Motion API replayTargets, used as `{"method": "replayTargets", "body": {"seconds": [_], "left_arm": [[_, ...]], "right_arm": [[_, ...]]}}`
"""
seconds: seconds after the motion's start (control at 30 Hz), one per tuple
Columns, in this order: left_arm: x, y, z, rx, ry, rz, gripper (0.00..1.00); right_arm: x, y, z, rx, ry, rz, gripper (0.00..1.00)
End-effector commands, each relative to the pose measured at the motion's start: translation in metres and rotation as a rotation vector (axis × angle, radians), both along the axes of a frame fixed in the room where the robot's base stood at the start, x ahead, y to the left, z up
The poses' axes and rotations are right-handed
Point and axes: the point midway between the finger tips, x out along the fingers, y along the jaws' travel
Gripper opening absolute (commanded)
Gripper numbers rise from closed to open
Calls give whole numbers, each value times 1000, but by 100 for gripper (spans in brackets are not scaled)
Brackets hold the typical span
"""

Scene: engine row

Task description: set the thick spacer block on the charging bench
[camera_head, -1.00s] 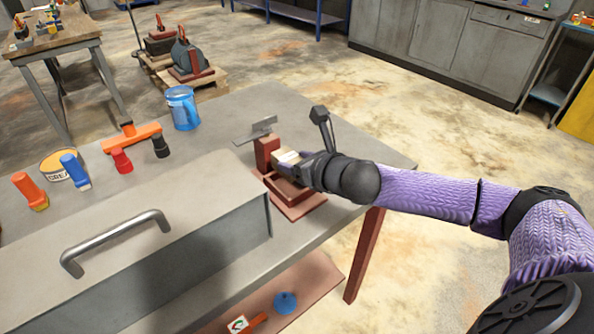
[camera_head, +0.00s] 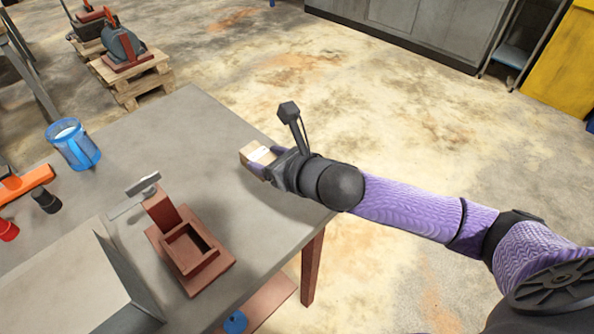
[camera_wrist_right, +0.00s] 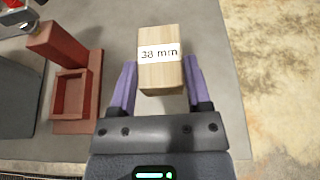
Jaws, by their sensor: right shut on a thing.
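A pale wooden spacer block (camera_head: 254,154) is between the fingers of my right gripper (camera_head: 264,164), over the grey table (camera_head: 215,135) near its right edge. In the right wrist view the block (camera_wrist_right: 160,74) carries a white label reading "38 mm". The purple fingers of the right gripper (camera_wrist_right: 160,66) sit on either side of it. I cannot tell whether the block touches the tabletop. My left gripper is not in view. I cannot tell which surface is the charging bench.
A red-brown stand with an empty open box (camera_head: 190,250) is left of the gripper. The table's middle is clear.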

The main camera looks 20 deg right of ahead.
Motion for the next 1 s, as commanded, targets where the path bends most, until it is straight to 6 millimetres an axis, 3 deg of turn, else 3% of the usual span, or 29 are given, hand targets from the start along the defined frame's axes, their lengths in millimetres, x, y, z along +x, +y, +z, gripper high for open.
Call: {"method": "replayTargets", "body": {"seconds": [0.03,0.1,0.43,0.77,0.8,0.93,1.0], "left_arm": [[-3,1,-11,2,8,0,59],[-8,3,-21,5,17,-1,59],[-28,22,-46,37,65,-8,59],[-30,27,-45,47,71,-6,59],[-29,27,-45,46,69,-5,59],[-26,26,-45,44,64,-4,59],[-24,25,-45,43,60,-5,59]], "right_arm": [[-1,1,-20,3,8,0,1],[-1,2,-40,3,10,0,1],[-1,1,-95,2,7,-1,1],[-1,1,-97,0,3,0,1],[-1,1,-97,0,3,0,67],[-1,1,-97,0,3,0,94],[-1,1,-97,0,3,0,98]]}}
